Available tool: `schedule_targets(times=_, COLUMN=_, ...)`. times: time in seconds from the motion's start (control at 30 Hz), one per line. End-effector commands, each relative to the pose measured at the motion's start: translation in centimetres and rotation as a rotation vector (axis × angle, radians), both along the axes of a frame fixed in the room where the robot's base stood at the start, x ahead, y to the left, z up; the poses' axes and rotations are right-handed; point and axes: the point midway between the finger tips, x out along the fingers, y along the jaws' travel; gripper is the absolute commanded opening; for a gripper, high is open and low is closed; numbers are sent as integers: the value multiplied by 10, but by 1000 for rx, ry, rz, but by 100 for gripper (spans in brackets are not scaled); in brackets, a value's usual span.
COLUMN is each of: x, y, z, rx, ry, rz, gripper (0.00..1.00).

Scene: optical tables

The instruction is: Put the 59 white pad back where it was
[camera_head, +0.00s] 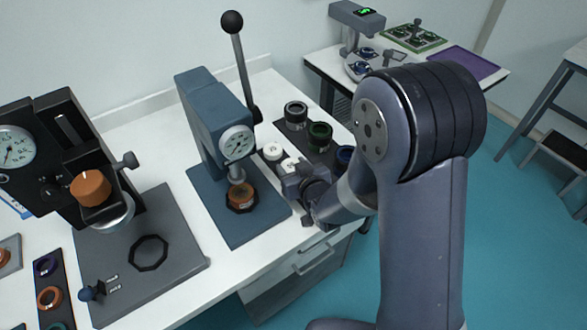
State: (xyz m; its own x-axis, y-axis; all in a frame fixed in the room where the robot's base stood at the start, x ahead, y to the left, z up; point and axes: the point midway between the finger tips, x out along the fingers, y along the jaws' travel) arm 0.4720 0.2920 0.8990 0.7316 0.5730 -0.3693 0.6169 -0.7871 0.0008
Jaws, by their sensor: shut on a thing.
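My gripper (291,168) is at the right of the blue press, low over the white bench, and points left and back. It is shut on a white pad (289,162), which shows only in part at the fingertips. Another round white pad (272,151) sits just behind and to the left of it. No number can be read on either pad. A dark tray (299,139) lies behind the gripper. My gripper and arm hide its front part, and I cannot tell whether the held pad touches anything.
The blue press (216,125) with a gauge and tall lever stands close left, an orange-brown piece (241,196) under its ram. A black press (68,160) stands far left.

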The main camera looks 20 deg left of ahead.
Motion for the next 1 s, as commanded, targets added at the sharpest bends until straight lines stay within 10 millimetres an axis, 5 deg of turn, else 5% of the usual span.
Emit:
schedule_targets(times=0.03, x=-3, y=-2, z=-13, rx=-14, ry=14, rz=2, gripper=21)
schedule_targets(times=0.27, x=-5, y=-3, z=-18, rx=-21, ry=20, rz=4, gripper=21)
schedule_targets(times=0.3, x=-5, y=-3, z=-19, rx=-22, ry=21, rz=4, gripper=50)
schedule_targets(times=0.53, x=-5, y=-3, z=-20, rx=-24, ry=22, rz=5, gripper=68)
schedule_targets(times=1.0, x=-5, y=-3, z=-9, rx=-25, ry=21, rz=6, gripper=69)
